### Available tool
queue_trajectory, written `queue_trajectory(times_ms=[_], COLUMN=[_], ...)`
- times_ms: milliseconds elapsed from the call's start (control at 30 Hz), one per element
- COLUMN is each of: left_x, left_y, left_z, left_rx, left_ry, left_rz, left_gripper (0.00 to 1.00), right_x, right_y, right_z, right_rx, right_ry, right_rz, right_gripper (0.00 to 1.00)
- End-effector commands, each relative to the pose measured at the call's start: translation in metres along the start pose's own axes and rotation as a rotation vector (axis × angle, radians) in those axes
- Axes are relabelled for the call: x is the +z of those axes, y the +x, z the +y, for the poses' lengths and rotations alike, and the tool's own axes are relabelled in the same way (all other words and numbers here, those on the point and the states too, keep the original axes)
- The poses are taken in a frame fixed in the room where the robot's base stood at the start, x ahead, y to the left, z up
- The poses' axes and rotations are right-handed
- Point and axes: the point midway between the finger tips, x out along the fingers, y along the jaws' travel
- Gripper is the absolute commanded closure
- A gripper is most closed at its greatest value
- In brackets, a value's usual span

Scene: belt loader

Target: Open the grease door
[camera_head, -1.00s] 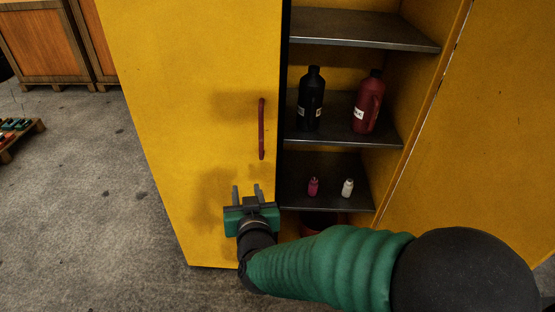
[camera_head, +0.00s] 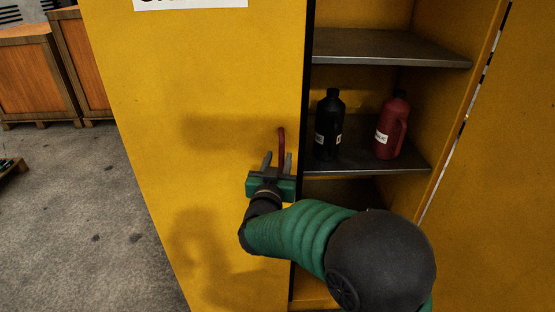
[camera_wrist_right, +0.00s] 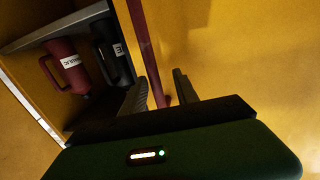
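In the right wrist view the handle (camera_wrist_right: 146,45) runs down toward the gap between the open fingers (camera_wrist_right: 168,90). I cannot tell whether the fingers touch it. My left gripper is not in view.
The cabinet's right side is open, with shelves (camera_head: 385,45) holding a black bottle (camera_head: 329,125) and a red jug (camera_head: 392,128). A yellow panel (camera_head: 500,170) stands at the right.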

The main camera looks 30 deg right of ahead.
Motion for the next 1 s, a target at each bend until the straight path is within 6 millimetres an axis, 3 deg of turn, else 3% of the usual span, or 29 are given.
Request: queue_trajectory(times_ms=[100,367,667,1000], left_x=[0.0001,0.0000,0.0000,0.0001], left_y=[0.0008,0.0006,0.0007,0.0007], left_z=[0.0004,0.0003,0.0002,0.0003], left_rx=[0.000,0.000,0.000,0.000], left_ry=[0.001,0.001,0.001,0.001], left_rz=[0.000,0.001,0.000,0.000], left_gripper=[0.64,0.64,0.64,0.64], right_x=[-0.0004,-0.0029,-0.0018,-0.0017], right_y=[0.0104,0.0092,0.0108,0.0117], right_z=[0.0000,-0.0049,-0.0035,-0.0029], right_rx=[0.001,-0.002,-0.004,-0.001], right_ry=[-0.001,-0.005,-0.003,-0.003], right_rz=[0.001,0.005,0.003,0.003], right_gripper=[0.64,0.64,1.00,1.00])
